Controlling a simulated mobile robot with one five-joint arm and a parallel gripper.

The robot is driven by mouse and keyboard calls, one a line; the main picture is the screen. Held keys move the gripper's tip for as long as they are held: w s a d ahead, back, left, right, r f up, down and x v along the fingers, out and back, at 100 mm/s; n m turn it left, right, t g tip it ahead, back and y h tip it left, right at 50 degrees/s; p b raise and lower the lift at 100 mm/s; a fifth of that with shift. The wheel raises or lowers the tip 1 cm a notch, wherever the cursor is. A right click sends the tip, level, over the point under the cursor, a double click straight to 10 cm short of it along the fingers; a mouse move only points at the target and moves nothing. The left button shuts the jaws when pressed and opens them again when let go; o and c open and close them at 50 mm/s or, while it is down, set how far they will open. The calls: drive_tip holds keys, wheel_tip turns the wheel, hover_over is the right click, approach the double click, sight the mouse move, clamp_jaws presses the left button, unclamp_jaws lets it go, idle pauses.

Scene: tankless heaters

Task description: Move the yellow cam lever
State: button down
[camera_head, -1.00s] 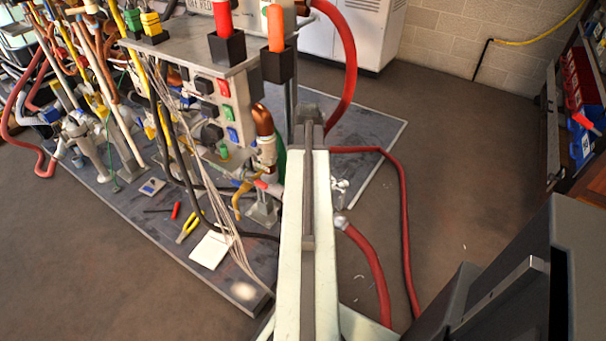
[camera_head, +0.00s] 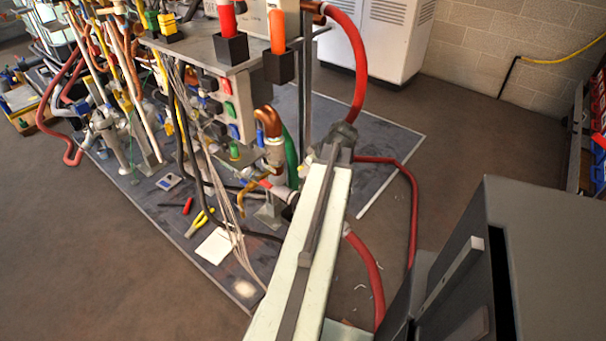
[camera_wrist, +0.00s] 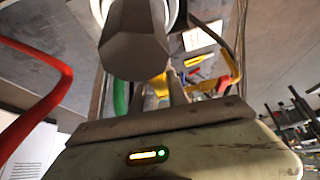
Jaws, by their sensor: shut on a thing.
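A yellow curved lever (camera_head: 242,200) sits on the pipework low on the near side of the heater stand in the head view. Yellow parts also show behind my gripper in the wrist view (camera_wrist: 231,66). My gripper (camera_wrist: 160,72) is a dark grey jaw pair at the top middle of the wrist view, in front of a pale ring. It is shut, with a yellow piece right by its tips. The grip point itself is mostly hidden by the near jaw. In the head view my pale arm reaches toward the stand and its jaws are out of sight.
Red hoses (camera_head: 372,270) loop on the floor right of my arm. Pliers (camera_head: 198,226) and white paper (camera_head: 213,246) lie on the grey base plate. Open floor is at the right and lower left.

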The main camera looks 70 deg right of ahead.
drive_tip(key=shift+w+r, duration=0.1)
drive_tip(key=shift+w, duration=0.05)
drive_tip(key=c, duration=1.3)
unclamp_jaws()
drive_tip(key=p+v, duration=0.6)
drive_tip(key=v, duration=0.2)
drive_tip(key=shift+p, duration=0.35)
